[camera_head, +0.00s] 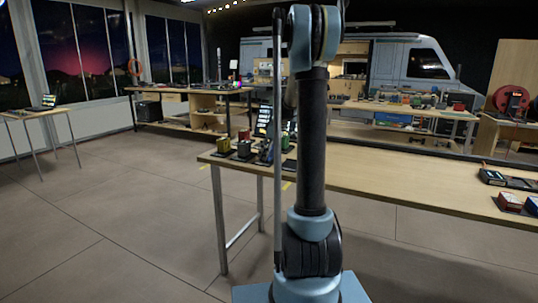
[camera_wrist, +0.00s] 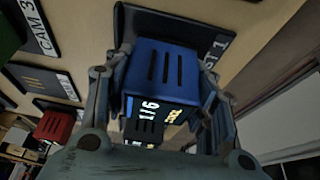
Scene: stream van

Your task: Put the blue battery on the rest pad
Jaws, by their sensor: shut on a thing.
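The blue battery (camera_wrist: 165,70), marked 1/6, is between the two fingers of my gripper (camera_wrist: 166,78) in the wrist view. The fingers are shut on its sides. A dark pad (camera_wrist: 140,22) lies behind the battery on the light tabletop; its label is partly covered and ends in "ST 1". The battery overlaps this pad in the picture; I cannot tell whether it touches it. In the head view my arm stands in front of the table's left end, and the gripper and blue battery are not clearly made out there.
A dark pad labelled CAM 3 (camera_wrist: 36,28) lies at the wrist view's upper left. A red battery (camera_wrist: 55,127) and a black battery (camera_wrist: 143,132) stand nearby. In the head view, the long table (camera_head: 400,172) is bare in the middle, with boxes (camera_head: 510,202) at its right end.

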